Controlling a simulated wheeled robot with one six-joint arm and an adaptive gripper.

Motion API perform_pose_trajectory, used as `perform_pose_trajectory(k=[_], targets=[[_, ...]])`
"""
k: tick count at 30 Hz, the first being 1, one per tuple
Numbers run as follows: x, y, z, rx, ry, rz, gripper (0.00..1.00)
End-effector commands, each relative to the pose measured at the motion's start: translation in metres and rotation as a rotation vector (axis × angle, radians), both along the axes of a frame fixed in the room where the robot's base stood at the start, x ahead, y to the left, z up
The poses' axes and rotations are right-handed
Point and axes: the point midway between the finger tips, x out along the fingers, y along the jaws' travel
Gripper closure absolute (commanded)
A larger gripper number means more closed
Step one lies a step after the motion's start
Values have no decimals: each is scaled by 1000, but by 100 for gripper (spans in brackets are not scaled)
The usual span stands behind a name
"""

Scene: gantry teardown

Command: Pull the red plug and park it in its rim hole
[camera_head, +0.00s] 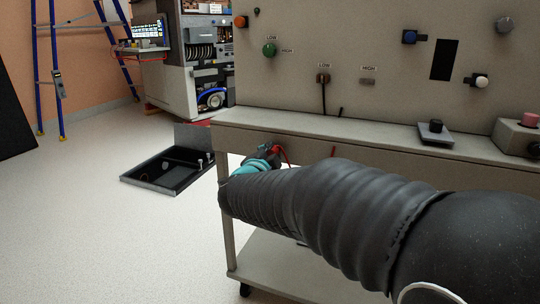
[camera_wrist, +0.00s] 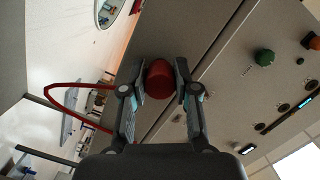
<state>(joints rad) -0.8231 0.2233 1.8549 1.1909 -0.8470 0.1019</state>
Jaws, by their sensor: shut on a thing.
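The red plug (camera_wrist: 160,78) is between the two fingers of my gripper (camera_wrist: 159,88) in the wrist view, and the fingers are shut on it. A red cable (camera_wrist: 52,92) loops out to the left of it. In the head view my gripper (camera_head: 262,160) is at the front of the bench, below its top edge, with a bit of red cable (camera_head: 281,151) showing beside it. The plug itself is hidden there by my arm. I cannot tell whether the plug touches the bench, and I cannot make out its rim hole.
The bench (camera_head: 300,122) carries an upright panel with a green knob (camera_head: 269,49), other knobs and sockets. A black switch box (camera_head: 436,133) sits on its top. An open black case (camera_head: 165,176) lies on the floor at left. A blue ladder (camera_head: 57,80) stands behind.

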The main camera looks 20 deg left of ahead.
Motion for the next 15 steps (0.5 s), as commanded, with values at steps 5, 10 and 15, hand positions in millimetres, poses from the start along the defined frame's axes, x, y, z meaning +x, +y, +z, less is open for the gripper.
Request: perform_pose_trajectory(k=[5, 10, 15], targets=[[0, 0, 0, 0, 0, 1, 100], [4, 0, 0, 0, 0, 1, 100], [11, -1, 0, 0, 1, 0, 100]])
